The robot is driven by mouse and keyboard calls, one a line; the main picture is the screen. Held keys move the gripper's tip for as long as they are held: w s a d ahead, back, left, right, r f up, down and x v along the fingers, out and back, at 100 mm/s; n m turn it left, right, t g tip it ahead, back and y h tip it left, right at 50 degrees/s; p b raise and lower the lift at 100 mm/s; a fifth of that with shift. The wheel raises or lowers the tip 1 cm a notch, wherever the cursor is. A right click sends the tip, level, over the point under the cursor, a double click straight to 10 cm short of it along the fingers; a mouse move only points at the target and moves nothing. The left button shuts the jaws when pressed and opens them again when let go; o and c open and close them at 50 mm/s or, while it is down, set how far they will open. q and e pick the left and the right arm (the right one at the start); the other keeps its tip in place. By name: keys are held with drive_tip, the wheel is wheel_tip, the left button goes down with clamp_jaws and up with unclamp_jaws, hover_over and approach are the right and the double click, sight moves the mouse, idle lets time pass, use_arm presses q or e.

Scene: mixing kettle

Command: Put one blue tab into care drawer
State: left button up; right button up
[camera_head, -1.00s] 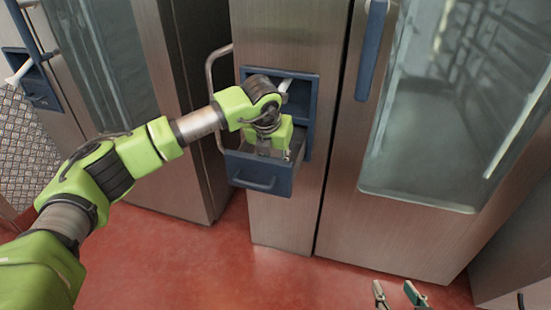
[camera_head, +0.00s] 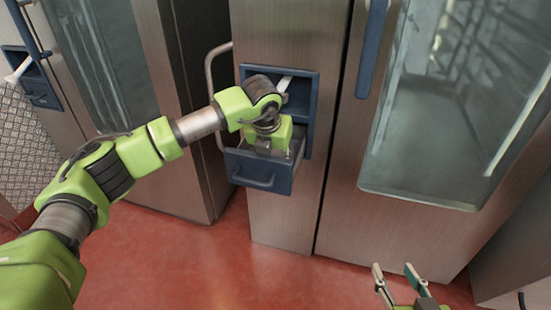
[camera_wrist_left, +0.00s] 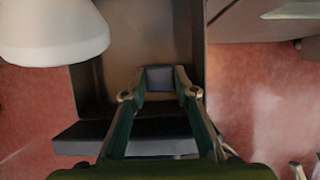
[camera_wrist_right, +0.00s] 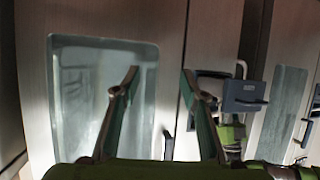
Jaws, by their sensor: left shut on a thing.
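The care drawer (camera_head: 258,180) is a blue-fronted drawer pulled open below a blue-framed recess in the steel column. My left gripper (camera_head: 264,149) points down into the open drawer. In the left wrist view its fingers (camera_wrist_left: 159,90) are shut on a small blue-grey tab (camera_wrist_left: 159,78), held over the drawer's interior (camera_wrist_left: 110,92). Whether the tab touches the drawer bottom I cannot tell. In the head view the tab is hidden by the gripper. My right gripper (camera_head: 396,270) is open and empty at the bottom right, away from the drawer; the right wrist view shows its spread fingers (camera_wrist_right: 160,77).
A white rod-like part (camera_head: 285,83) sticks out of the recess above the drawer, and a rounded white part (camera_wrist_left: 50,35) is close in the left wrist view. A metal bar handle (camera_head: 210,85) is left of the recess. Red floor (camera_head: 200,265) is clear in front.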

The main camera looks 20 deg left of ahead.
use_arm(q)
drive_tip(key=shift+f+b, duration=0.5)
drive_tip(key=shift+f, duration=0.3)
drive_tip(key=o, duration=1.2)
drive_tip(key=shift+c, duration=0.2)
drive_tip(key=o, duration=0.5)
drive_tip(key=shift+c, duration=0.2)
use_arm(e)
drive_tip(key=r+t, duration=0.1)
drive_tip(key=w+a+r, duration=0.1)
drive_tip(key=r, duration=0.1)
drive_tip(key=w+r+t, duration=0.1)
drive_tip(key=shift+w+a+r+t+y, duration=0.1)
drive_tip(key=shift+a+r+t+y, duration=0.2)
drive_tip(key=shift+r+y, duration=0.1)
